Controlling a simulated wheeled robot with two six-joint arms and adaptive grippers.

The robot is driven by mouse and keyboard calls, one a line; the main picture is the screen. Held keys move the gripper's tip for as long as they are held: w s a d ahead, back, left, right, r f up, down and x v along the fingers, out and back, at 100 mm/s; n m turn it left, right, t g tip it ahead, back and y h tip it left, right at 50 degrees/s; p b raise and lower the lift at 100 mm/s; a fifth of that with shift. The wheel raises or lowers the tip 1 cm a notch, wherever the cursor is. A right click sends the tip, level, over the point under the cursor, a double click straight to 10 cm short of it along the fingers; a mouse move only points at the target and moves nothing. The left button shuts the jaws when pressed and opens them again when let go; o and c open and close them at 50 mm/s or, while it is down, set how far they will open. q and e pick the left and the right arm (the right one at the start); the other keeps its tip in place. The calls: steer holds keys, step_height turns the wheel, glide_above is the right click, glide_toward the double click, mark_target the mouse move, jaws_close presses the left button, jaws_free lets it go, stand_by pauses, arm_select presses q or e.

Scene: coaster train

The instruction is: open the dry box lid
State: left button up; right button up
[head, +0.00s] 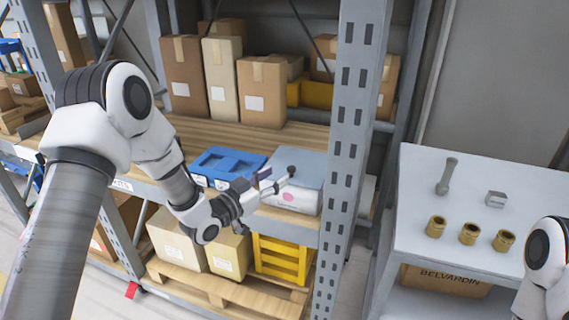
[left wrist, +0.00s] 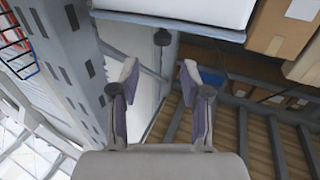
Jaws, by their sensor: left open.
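The dry box (head: 292,198) is a white box with a pink round mark, standing on the shelf beside the post. Its grey-blue lid (head: 308,165) looks closed, and a dark round knob (head: 291,170) shows at its near left edge. My left gripper (head: 273,182) is open and empty beside the box, its fingers pointing toward the knob. In the left wrist view, the knob (left wrist: 161,37) is ahead of the spread fingers (left wrist: 160,75), roughly centred between them and not held. The white box (left wrist: 185,8) is at the top there. My right gripper is out of view.
A blue crate (head: 225,163) stands left of the dry box. A grey rack post (head: 351,110) rises close on its right. Cardboard boxes (head: 262,92) stand behind. A table (head: 415,200) at right holds several brass cups, a wrench-like tool and a small metal block.

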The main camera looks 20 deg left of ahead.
mark_target(289, 169)
arm_select(q)
steer(key=x, duration=0.4)
steer(key=p+x, duration=0.1)
steer(key=x, duration=0.1)
steer(key=shift+w+a+f, duration=0.2)
steer(key=shift+w+f, duration=0.2)
steer(key=shift+w, duration=0.05)
steer(key=shift+w+d+r, duration=0.1)
steer(key=shift+w+d, duration=0.2)
steer(key=shift+d, duration=0.05)
jaws_close()
